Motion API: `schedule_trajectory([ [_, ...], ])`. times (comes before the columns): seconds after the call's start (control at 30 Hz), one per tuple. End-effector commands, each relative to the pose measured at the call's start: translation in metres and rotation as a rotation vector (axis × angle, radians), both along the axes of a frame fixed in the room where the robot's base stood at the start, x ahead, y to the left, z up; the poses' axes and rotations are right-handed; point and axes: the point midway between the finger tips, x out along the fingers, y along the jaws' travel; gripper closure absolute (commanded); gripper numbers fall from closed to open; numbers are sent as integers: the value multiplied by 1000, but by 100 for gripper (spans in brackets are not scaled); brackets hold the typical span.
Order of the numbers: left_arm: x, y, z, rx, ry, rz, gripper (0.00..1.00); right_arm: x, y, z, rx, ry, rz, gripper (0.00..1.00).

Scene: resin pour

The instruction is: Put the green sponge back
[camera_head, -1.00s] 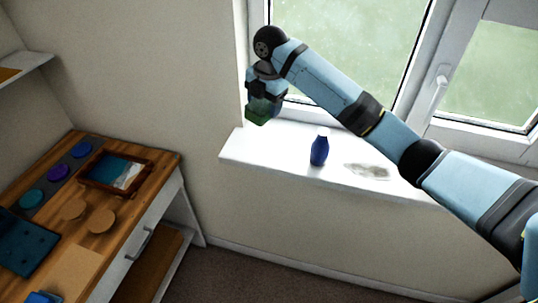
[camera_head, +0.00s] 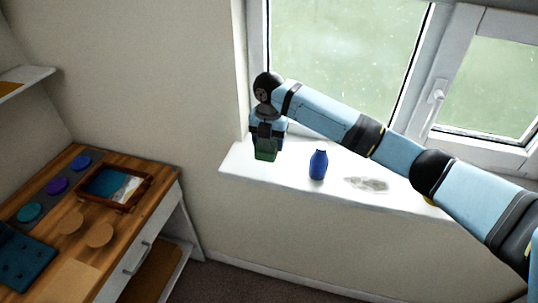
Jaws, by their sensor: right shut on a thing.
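The green sponge (camera_head: 265,155) is in my right gripper (camera_head: 266,147), at the left end of the white windowsill (camera_head: 245,166). The gripper points down and is shut on the sponge. The sponge is at or just above the sill surface; I cannot tell whether it touches. The gripper covers the sponge's upper part. My left gripper is not in view.
A blue bottle (camera_head: 318,164) stands upright on the sill, right of the sponge. A greyish smear (camera_head: 366,184) lies further right. The window handle (camera_head: 436,98) juts out above. A wooden-topped desk (camera_head: 150,205) with a framed tray (camera_head: 142,196) stands at left.

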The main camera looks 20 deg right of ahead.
Motion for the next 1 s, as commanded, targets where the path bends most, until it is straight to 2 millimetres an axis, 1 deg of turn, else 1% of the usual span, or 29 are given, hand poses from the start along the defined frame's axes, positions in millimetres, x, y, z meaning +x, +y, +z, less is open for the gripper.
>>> schedule_trajectory([
  [0.1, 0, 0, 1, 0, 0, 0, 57, 0, 0, -12, 1, -1, 0, 59],
  [0.27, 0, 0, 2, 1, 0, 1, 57, 0, 0, -23, -1, 1, 0, 59],
  [0.5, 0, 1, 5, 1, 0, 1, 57, 0, 0, -56, -1, 1, 0, 59],
  [0.83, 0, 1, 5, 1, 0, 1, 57, 0, 0, -59, 0, -1, 0, 59],
  [0.87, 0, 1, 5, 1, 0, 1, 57, 0, 0, -59, 0, -1, 0, 33],
  [0.9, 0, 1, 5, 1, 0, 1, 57, 0, 0, -59, 0, -1, 0, 24],
  [0.93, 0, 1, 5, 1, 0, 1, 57, 0, 0, -59, 0, -1, 0, 17],
  [0.97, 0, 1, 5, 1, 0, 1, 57, 0, 0, -59, 0, -1, 0, 14],
  [1.0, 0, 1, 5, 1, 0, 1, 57, 0, 0, -59, 0, -1, 0, 14],
])
